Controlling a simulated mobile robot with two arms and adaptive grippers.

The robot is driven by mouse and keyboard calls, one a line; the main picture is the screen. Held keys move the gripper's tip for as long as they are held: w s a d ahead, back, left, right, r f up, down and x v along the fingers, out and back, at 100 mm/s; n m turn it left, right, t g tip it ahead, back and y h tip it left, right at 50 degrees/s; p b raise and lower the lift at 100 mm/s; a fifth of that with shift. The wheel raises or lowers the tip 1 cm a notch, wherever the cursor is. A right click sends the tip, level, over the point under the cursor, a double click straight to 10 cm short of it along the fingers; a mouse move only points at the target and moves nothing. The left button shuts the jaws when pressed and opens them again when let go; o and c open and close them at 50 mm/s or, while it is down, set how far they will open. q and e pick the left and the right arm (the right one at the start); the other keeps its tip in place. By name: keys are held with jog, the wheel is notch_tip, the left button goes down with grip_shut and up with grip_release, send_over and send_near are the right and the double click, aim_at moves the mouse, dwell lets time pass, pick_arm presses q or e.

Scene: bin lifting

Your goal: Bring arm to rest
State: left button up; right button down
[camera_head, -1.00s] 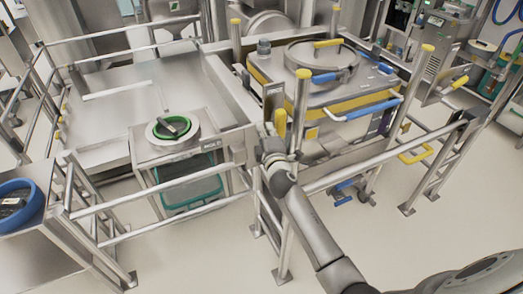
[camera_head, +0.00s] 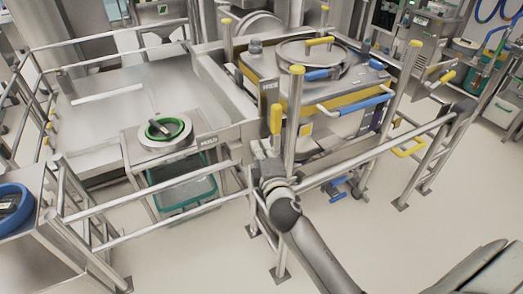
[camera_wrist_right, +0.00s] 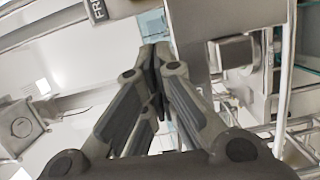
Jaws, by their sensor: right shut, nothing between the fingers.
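My right arm (camera_head: 308,250) reaches up from the lower right in the head view. Its gripper (camera_head: 264,155) is at the metal railing, in front of the bin with the yellow band (camera_head: 350,103). In the right wrist view the gripper's fingers (camera_wrist_right: 155,62) meet at their tips, shut with nothing between them. In the head view the fingers are small and partly hidden by the wrist. I cannot tell whether the gripper touches the railing or the yellow-capped post beside it. My left gripper is not in view.
Metal railings (camera_head: 150,205) run across the front on both sides of the gripper. A steel stand with a green ring (camera_head: 166,130) is to the left, a blue-ringed container (camera_head: 14,206) at the far left.

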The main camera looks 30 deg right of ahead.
jog(key=shift+s, duration=0.1)
dwell(0.4)
jog(key=s+a+f+m+g+y, duration=0.1)
jog(key=s+f+g, duration=0.1)
jog(key=f, duration=1)
jog(key=s+a+f+m+g+y, duration=0.1)
jog(key=s+f+g, duration=0.15)
jog(key=f, duration=0.85)
jog(key=s+a+f+m+g+y, duration=0.1)
jog(key=s+f+m+g, duration=0.1)
jog(key=s+f, duration=0.45)
jog(key=s+f+m+g, duration=0.15)
jog(key=s+f, duration=0.25)
jog(key=f, duration=0.6)
jog(key=s+f+m+g, duration=0.2)
jog(key=s+f, duration=0.4)
jog(key=s, duration=0.6)
jog(key=s+f+m+g+b, duration=0.1)
jog(key=s+f+m+g, duration=0.1)
jog(key=s+f, duration=0.5)
jog(key=s+f+m+g, duration=0.3)
jog(key=s+f, duration=0.3)
jog(key=s, duration=1.1)
jog(key=shift+f+g+y, duration=0.25)
jog(key=shift+g+y, duration=0.15)
jog(key=shift+g, duration=0.3)
